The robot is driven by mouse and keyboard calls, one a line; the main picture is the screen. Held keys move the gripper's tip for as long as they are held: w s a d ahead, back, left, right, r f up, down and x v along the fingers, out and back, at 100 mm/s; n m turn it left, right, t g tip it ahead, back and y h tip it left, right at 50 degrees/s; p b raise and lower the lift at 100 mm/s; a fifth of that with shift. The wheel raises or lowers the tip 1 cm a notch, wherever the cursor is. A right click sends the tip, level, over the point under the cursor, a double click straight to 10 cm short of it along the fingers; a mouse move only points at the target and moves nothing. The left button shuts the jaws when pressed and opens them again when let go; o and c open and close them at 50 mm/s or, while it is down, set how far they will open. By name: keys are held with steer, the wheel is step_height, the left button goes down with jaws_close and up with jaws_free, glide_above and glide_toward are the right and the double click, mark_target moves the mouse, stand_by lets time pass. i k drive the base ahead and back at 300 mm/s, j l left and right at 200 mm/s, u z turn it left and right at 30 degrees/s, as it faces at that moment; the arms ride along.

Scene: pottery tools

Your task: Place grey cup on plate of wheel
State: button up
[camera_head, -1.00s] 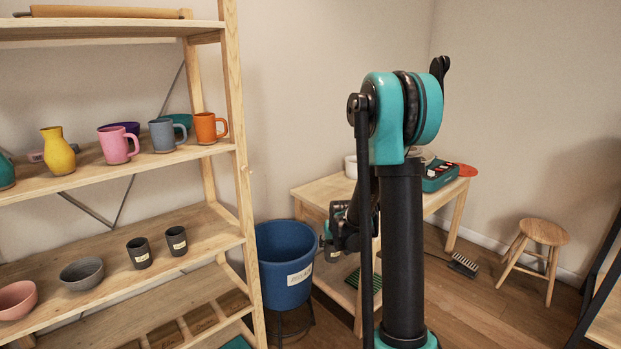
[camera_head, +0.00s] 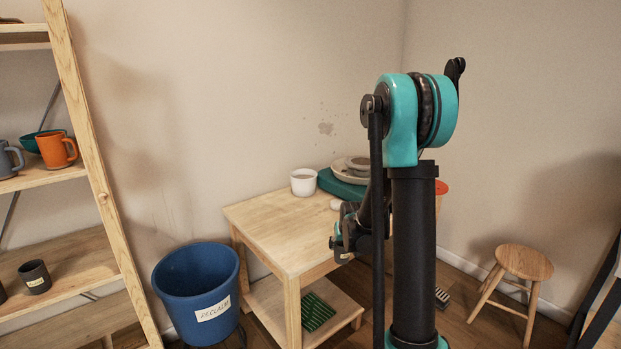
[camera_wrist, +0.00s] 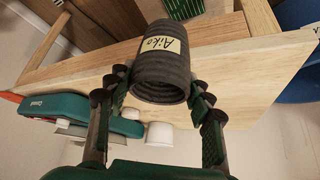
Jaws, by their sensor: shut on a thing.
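In the wrist view my gripper (camera_wrist: 158,90) is shut on a ribbed dark grey cup (camera_wrist: 160,65), which bears a pale label reading "Aiko". The fingers grip it from both sides. In the head view my gripper (camera_head: 345,240) is beside the wooden table, mostly hidden by my arm, and I cannot make out the held cup there. The teal wheel (camera_head: 338,187) stands at the back of the table, with a pale round plate (camera_head: 343,174) and a smaller grey round piece on top. The wheel's teal body also shows at left in the wrist view (camera_wrist: 60,108).
A white cup (camera_head: 304,183) stands left of the wheel on the table (camera_head: 275,225), whose front left top is clear. A blue bucket (camera_head: 197,285) stands between table and shelf (camera_head: 88,150). Another dark cup (camera_head: 35,277) is on the shelf. A stool (camera_head: 525,262) stands right.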

mark_target(362, 161)
steer(key=i+l, duration=0.15)
steer(key=l, duration=0.3)
steer(key=i+l, duration=0.1)
steer(key=l, duration=0.35)
steer(key=i+l, duration=0.15)
steer(key=l, duration=0.25)
steer(key=i+l, duration=0.1)
steer(key=l, duration=0.35)
steer(key=i+l, duration=0.15)
steer(key=l, duration=0.3)
